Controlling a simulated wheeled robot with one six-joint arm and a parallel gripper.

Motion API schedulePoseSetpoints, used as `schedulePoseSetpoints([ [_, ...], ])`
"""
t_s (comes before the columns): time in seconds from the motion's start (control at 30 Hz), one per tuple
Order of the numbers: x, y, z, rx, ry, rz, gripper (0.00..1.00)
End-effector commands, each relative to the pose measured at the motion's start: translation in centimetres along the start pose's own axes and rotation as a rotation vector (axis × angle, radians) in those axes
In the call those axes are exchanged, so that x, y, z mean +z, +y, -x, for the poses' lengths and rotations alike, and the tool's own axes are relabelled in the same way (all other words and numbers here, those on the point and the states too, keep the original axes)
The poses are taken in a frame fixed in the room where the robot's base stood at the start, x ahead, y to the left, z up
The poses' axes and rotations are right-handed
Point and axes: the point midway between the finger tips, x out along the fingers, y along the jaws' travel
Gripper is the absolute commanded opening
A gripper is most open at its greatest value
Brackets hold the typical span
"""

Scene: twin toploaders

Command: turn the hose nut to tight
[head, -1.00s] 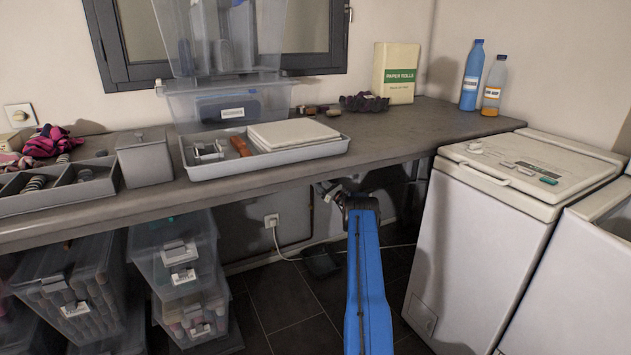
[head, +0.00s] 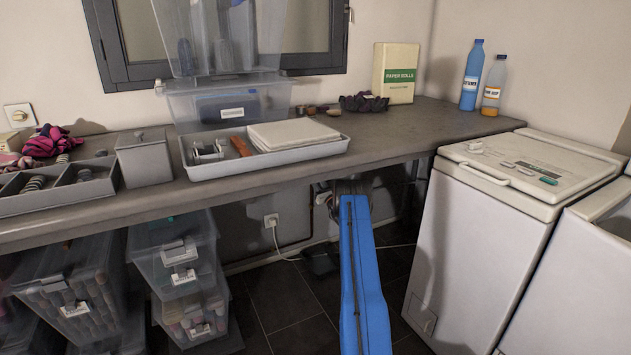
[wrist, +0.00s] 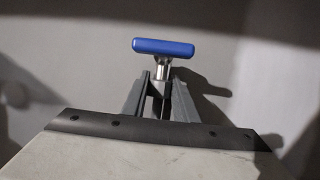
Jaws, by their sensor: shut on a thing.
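In the wrist view a tap with a flat blue handle (wrist: 163,47) on a shiny metal stem (wrist: 162,70) stands out against a pale wall. My gripper (wrist: 162,88) is just below the handle, with one dark finger on each side of the tap's lower part. It is shut on a part there, which I take to be the hose nut; the fingers hide most of it, so its turn cannot be read. In the head view my blue arm reaches under the counter and hides the gripper and the tap.
The grey counter (head: 400,128) runs above my arm. A white top-loading washer (head: 490,235) stands to the right, and stacked clear bins (head: 185,258) stand to the left. A wall socket (head: 271,220) with a white cable is under the counter.

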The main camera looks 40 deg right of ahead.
Motion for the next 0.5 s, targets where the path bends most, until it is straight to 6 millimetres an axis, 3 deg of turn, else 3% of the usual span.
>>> schedulePoseSetpoints([
  [0.37, 0.03, -0.13, 0.06, -0.017, 0.001, 0.007, 0.04],
  [0.4, 0.03, -0.13, 0.06, -0.016, 0.001, 0.007, 0.33],
  [0.47, 0.03, -0.12, 0.06, -0.016, 0.001, 0.007, 0.45],
  [0.5, 0.02, -0.11, 0.06, -0.016, 0.001, 0.007, 0.45],
])
